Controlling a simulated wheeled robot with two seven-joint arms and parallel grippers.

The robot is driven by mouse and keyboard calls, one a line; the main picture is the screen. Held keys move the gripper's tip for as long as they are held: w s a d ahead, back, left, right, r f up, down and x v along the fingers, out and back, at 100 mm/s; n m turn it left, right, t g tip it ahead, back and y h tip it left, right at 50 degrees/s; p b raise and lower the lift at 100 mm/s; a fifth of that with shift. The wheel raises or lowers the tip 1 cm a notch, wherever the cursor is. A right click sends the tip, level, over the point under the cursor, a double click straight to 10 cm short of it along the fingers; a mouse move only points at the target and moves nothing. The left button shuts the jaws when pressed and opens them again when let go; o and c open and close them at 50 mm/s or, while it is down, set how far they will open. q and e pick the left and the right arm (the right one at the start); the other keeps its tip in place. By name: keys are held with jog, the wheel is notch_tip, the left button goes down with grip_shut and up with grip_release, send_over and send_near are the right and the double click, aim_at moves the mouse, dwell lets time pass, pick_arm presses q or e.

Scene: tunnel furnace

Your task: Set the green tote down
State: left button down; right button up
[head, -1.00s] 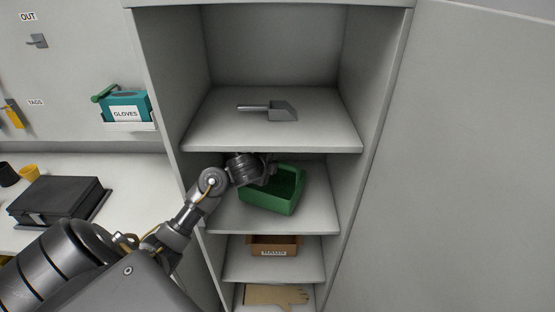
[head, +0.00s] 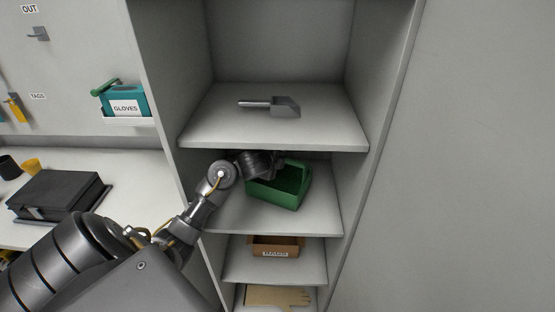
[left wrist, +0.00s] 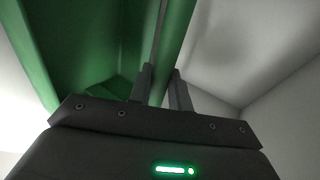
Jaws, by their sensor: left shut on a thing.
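The green tote (head: 288,191) is at the second shelf (head: 240,218) of the open cabinet, under the top shelf. My left gripper (head: 281,163) reaches in from the left and holds the tote near its upper back edge; the fingers are mostly hidden in the head view. In the left wrist view, my left gripper (left wrist: 160,88) is shut on the wall of the green tote (left wrist: 90,40), one finger on each side. I cannot tell whether the tote's bottom touches the shelf. My right gripper is in neither view.
A grey scoop (head: 272,106) lies on the top shelf (head: 210,132) just above. A brown box (head: 275,246) stands on the shelf below, with a tan glove (head: 275,296) lower still. The cabinet side walls are close around the tote; the shelf front is bare.

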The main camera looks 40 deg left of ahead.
pick_arm(q)
jog(key=shift+f, duration=0.1)
jog(key=c, duration=1.3)
grip_release()
jog(key=shift+s, duration=0.1)
jog(key=shift+r, duration=0.25)
jog(key=p+v, duration=0.6)
jog(key=v, duration=0.6)
jog(key=shift+s+f, duration=0.1)
jog(key=shift+f, duration=0.15)
